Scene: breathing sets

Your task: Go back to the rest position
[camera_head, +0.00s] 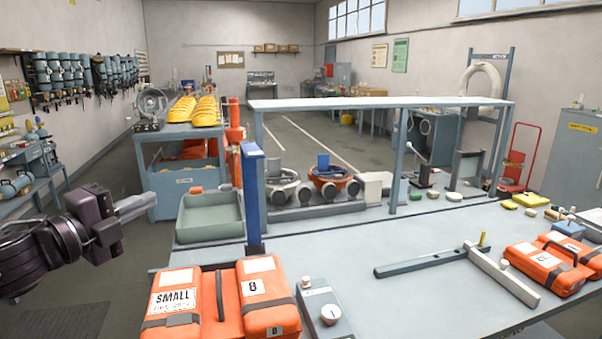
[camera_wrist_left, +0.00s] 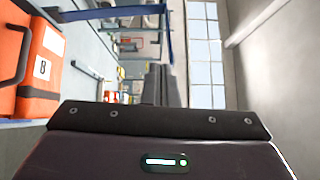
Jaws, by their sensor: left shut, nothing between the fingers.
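My left gripper (camera_head: 136,206) comes in from the left in the head view, in the air beside the table's left edge. Its fingers are together and hold nothing. The fingers also show at the middle of the left wrist view (camera_wrist_left: 162,85), which is turned on its side. An orange case marked SMALL (camera_head: 175,279) lies on the table's near left corner, to the right of and below the gripper. Beside it lies an orange case marked 8 (camera_head: 263,287), which also shows in the left wrist view (camera_wrist_left: 42,68). My right gripper is not in view.
The table (camera_head: 400,290) has a green-grey tray (camera_head: 210,220), a blue post (camera_head: 252,190), a grey box with a knob (camera_head: 327,315), a T-shaped bar (camera_head: 490,268) and orange cases (camera_head: 548,262) at right. A shelf rack (camera_head: 380,103) spans the back. Floor (camera_head: 110,270) is open left of the table.

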